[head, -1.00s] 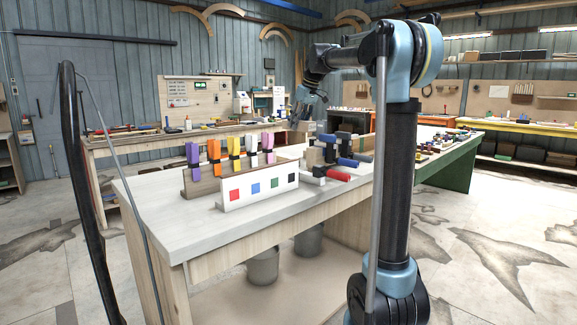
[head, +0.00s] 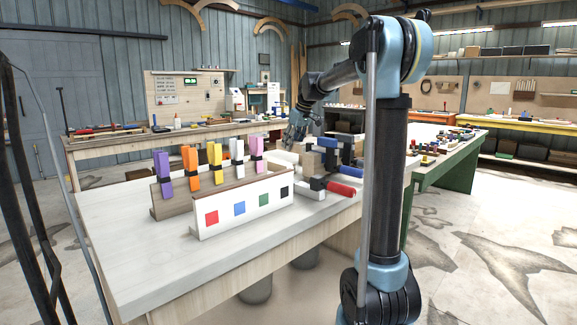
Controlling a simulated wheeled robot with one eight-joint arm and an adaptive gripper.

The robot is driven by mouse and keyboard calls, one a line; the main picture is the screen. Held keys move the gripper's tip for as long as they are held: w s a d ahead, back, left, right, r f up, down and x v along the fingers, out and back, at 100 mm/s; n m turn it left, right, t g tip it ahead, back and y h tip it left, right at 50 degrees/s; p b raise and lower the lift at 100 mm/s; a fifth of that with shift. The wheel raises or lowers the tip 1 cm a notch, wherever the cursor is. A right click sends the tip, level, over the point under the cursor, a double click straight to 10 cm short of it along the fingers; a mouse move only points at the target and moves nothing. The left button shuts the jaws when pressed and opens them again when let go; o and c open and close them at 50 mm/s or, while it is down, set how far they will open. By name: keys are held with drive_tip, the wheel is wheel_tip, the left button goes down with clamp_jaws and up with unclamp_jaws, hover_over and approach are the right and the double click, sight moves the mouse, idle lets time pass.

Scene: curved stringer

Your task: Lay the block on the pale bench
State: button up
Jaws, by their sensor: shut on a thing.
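The pale bench (head: 115,245) fills the middle of the head view, with a grey-white top and wooden sides. My gripper (head: 295,137) is at the far side of this bench, above or just beyond its back edge; I cannot tell which. It points downward and is shut on the block, which is too small and dark against the background to make out clearly. The front left part of the bench top is bare.
A rack with coloured clamps (head: 189,172) and a white board with coloured squares (head: 245,210) stand on the bench. A cluttered wooden bench (head: 110,149) stands behind, and a green bench (head: 459,170) at right.

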sight(298, 142)
drive_tip(key=shift+d+f, duration=0.1)
drive_tip(key=shift+f, duration=3.25)
drive_tip(key=o, duration=1.2)
drive_tip(key=shift+f, duration=0.1)
drive_tip(key=shift+o, duration=0.2)
drive_tip(key=v, duration=1.2)
drive_tip(key=shift+s, duration=0.1)
